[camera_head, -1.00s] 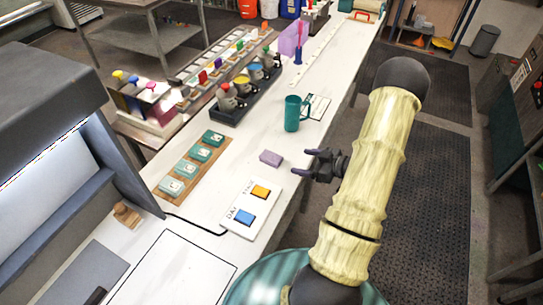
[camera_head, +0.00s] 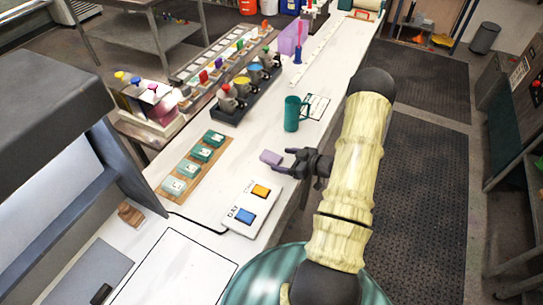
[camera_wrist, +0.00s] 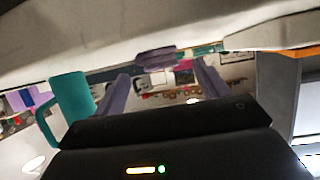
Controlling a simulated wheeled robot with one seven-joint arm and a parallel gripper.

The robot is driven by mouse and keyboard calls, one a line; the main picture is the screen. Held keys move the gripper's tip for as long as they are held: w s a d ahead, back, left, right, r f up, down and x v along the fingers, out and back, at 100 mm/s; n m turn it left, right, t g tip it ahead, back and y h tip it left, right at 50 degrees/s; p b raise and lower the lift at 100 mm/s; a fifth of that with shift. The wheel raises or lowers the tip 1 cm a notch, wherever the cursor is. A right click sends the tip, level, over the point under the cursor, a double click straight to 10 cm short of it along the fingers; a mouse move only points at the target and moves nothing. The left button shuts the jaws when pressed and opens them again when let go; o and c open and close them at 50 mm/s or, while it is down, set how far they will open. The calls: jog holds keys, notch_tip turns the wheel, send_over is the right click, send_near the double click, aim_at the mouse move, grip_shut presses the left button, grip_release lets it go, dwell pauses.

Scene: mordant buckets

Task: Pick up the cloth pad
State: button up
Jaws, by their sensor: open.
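The cloth pad (camera_head: 270,158) is a small light purple block lying on the white bench top, left of my gripper in the head view. My gripper (camera_head: 286,162) is open and low at the bench's right edge, its fingers pointing at the pad. The pad's near end is close to the fingertips; I cannot tell whether it is between them. In the wrist view, which looks upside down, the purple pad (camera_wrist: 155,59) shows ahead, in line with the gap between the two fingers (camera_wrist: 162,80).
A teal mug (camera_head: 292,114) stands just beyond the pad. A white panel with an orange and a blue button (camera_head: 248,208) lies on the near side. A wooden board (camera_head: 190,168) with several teal blocks lies to the left. Bare bench surrounds the pad.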

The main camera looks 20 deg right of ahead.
aim_at(278, 159)
jog(key=shift+p+x, duration=0.4)
jog(key=shift+x, duration=1.2)
jog(key=shift+s+f, duration=0.1)
jog(key=shift+s, duration=0.05)
jog(key=c, duration=1)
jog(key=shift+c, duration=0.2)
jog(key=shift+d, duration=0.1)
notch_tip(278, 159, up, 10)
jog(key=shift+f+b, duration=0.1)
jog(key=shift+b, duration=1.1)
